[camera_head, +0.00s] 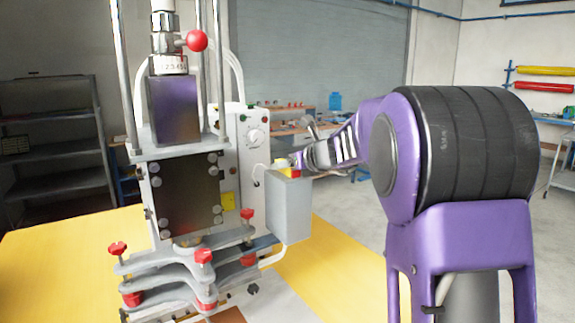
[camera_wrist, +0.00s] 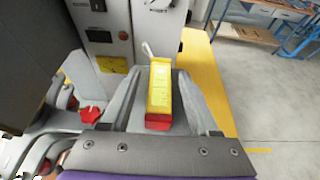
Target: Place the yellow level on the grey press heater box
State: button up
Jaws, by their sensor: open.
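The yellow level (camera_wrist: 160,88), with a red end, lies on top of the grey press heater box (camera_head: 290,208). In the head view the level (camera_head: 284,165) shows as a small yellow and red piece at the box's top, partly hidden by my gripper (camera_head: 300,160). In the wrist view my gripper (camera_wrist: 161,72) is open, with one finger on each side of the level. Gaps show between the level and both fingers. The box top is mostly hidden by the level and fingers.
The press (camera_head: 185,190) with red knobs stands just left of the box, with a control panel (camera_head: 245,140) behind. A red knob (camera_wrist: 90,114) shows left of my fingers. The yellow table (camera_head: 340,265) is bare right of the box.

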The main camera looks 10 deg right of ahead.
jog(key=p+v, duration=0.1)
jog(key=v, duration=1.1)
jog(key=shift+d+r, duration=0.1)
